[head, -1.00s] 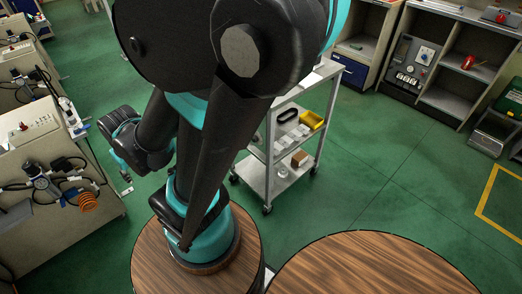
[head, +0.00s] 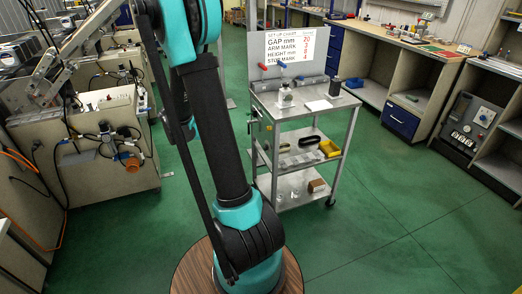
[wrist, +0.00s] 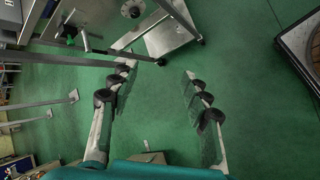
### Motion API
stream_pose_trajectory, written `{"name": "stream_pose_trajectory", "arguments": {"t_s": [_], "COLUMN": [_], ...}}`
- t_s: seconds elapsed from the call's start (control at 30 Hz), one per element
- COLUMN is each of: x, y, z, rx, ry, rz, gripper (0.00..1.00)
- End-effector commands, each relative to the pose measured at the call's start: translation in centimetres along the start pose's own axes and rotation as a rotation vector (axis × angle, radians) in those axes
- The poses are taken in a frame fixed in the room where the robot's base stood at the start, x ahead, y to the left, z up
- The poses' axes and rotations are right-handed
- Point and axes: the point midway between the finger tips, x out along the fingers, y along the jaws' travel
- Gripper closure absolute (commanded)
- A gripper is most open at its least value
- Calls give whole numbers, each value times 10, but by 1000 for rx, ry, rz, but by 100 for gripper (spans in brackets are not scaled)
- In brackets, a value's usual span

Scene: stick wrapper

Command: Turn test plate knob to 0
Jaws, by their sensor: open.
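I cannot make out which part is the test plate knob, and no 0 mark is readable. A round grey disc with a dark centre (wrist: 132,11) and a small green-topped part (wrist: 69,36) show on the metal cart in the wrist view. In the head view, small dark and green fittings (head: 252,123) sit on the cart's left side. My gripper (wrist: 158,72) is open and empty, with its black-padded fingers apart over the green floor, below the cart in the wrist view. It is not clearly visible in the head view.
The metal cart (head: 345,118) carries a set-up chart (head: 288,42), bottles and a yellow bin (head: 329,148). A panel with dials (head: 470,125) is in the right cabinet. Floor right of the cart is clear.

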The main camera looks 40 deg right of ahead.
Motion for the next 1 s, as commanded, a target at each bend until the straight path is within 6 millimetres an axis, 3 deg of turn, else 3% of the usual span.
{"name": "stream_pose_trajectory", "arguments": {"t_s": [0.23, 0.5, 0.67, 1.0], "x": [55, 115, 150, 209], "y": [35, 49, 44, 10], "z": [-37, -67, -80, -91], "rx": [-181, -357, -448, -593], "ry": [-186, -410, -550, -828], "rz": [113, 203, 238, 268], "gripper": [53, 53, 53, 53]}}
